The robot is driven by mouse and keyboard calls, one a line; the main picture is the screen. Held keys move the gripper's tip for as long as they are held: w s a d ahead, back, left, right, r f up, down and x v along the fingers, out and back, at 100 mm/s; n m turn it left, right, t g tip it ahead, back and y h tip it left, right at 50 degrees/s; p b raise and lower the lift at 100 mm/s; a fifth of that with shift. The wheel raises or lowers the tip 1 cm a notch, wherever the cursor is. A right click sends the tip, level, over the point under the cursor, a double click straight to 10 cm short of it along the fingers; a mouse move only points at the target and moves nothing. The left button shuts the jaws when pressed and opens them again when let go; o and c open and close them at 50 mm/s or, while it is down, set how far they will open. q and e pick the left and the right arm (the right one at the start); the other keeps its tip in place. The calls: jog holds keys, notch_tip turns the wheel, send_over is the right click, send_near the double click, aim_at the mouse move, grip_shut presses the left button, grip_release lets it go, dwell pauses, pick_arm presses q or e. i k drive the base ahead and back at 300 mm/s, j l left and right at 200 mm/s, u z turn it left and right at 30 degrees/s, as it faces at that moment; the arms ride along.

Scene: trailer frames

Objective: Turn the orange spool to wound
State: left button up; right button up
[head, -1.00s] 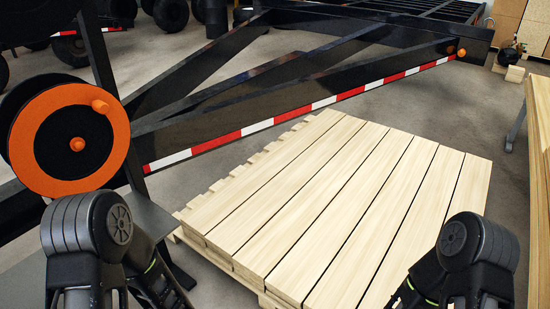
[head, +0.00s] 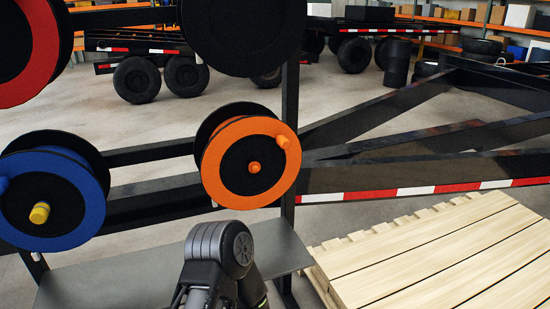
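The orange spool (head: 222,188) hangs on a dark upright rack in the middle of the head view. It has an orange ring, a black centre with a small orange hub, and an orange crank knob (head: 283,141) at its upper right rim. My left arm shows at the bottom centre, below the spool and apart from it. Its gripper fingers are not in the picture. My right arm and gripper are out of view.
A blue spool (head: 93,200) with a yellow hub is at the left, and a red spool (head: 40,60) at the upper left. A grey shelf (head: 110,283) lies below the spools. A pallet of pale planks (head: 430,250) is at the lower right. Black trailer beams (head: 400,150) run behind.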

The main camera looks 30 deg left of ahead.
aim_at(236, 135)
jog(key=u, duration=1.1)
